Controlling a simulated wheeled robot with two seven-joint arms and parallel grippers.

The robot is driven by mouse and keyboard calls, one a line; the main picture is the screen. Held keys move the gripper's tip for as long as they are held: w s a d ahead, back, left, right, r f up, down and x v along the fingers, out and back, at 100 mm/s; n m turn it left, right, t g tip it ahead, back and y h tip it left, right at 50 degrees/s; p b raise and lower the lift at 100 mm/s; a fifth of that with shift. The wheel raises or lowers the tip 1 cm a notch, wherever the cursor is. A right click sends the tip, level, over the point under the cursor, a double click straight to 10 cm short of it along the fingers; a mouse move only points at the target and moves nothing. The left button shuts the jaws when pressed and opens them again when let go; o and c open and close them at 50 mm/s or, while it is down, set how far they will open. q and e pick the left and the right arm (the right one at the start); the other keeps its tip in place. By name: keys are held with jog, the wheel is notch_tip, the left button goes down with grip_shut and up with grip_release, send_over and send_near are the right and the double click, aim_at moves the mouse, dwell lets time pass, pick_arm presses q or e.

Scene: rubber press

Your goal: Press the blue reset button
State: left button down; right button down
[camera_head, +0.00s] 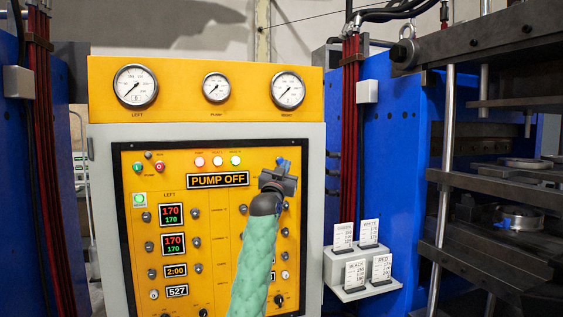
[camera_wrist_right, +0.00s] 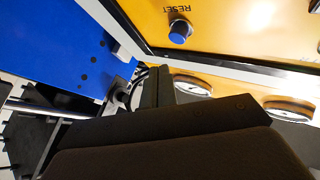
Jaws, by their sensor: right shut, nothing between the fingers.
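The blue reset button (camera_wrist_right: 180,32) sticks out of the yellow panel in the right wrist view, beside an upside-down RESET label. In the head view a bit of blue shows right at my right gripper (camera_head: 279,176), which largely covers that spot on the panel's upper right. My right gripper's dark fingers (camera_wrist_right: 160,82) are together and empty. In the wrist view the fingertips are below and slightly left of the button, with a visible gap in the picture. I cannot tell contact or depth from the head view. My left gripper is out of view.
The yellow control panel (camera_head: 220,219) has a PUMP OFF display (camera_head: 218,180), several knobs and lamps. Gauges (camera_head: 288,90) sit above it. Blue press frames stand on both sides, with red cables and a small card shelf (camera_head: 362,288) at right.

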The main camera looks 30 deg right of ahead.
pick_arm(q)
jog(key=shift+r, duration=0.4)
pick_arm(e)
jog(key=shift+s+a, duration=0.2)
jog(key=shift+s, duration=0.5)
jog(key=shift+s+a, duration=0.15)
jog(key=shift+s, duration=0.5)
jog(key=shift+w+f, duration=0.1)
